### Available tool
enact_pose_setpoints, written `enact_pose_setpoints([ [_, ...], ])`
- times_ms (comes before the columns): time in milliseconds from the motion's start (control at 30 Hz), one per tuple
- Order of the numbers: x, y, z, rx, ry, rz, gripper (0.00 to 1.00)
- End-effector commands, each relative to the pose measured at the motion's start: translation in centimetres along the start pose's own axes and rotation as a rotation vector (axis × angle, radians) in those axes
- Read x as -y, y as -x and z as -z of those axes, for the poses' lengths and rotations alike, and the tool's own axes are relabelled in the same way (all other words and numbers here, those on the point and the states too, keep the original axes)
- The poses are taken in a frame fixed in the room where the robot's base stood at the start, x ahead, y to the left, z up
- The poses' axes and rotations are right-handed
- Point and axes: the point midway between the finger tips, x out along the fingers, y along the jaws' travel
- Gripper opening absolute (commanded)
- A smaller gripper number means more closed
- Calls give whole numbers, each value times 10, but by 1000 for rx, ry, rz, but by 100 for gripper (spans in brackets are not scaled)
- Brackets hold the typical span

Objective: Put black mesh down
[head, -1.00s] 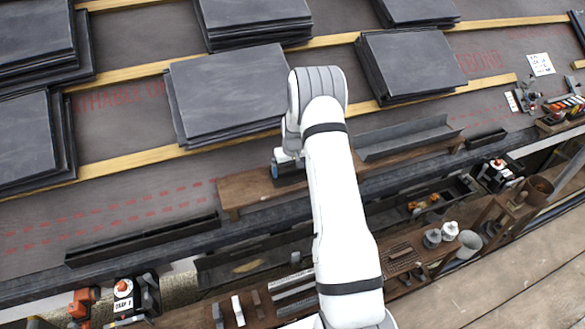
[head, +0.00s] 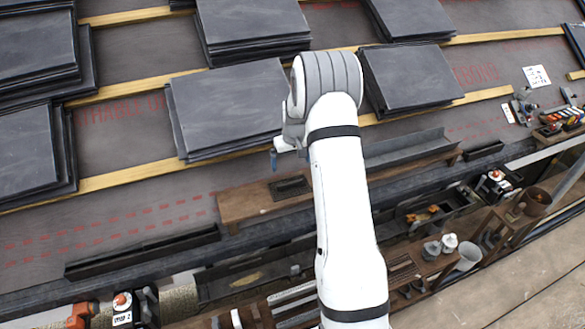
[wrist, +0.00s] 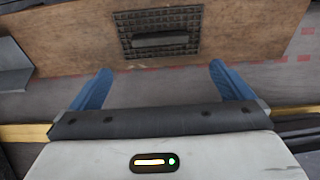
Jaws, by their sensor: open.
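The black mesh (head: 290,187) lies flat on a brown wooden board (head: 240,203) in the head view. In the wrist view the mesh (wrist: 128,46) is a dark square grid with a raised bar-like handle (wrist: 160,39) at its middle, resting on the board (wrist: 80,50). My gripper (wrist: 158,90) is open and empty, its two blue fingers spread wide, with the mesh ahead of them and apart from them.
Stacks of dark slates (head: 228,105) lie on the roof between wooden battens (head: 130,176). A grey metal channel (head: 405,147) lies on the board's right part. A black gutter-like trough (head: 143,250) is at left. Tools and pots (head: 440,245) fill the lower shelf.

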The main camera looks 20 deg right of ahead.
Motion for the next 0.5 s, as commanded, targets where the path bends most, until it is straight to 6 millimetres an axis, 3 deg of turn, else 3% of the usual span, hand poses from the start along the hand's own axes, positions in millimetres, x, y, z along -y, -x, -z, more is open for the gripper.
enact_pose_setpoints([
  [133,5,19,-3,-3,1,0,100],
  [267,23,59,-19,-8,4,0,100],
  [500,69,153,-88,-15,7,0,100],
])
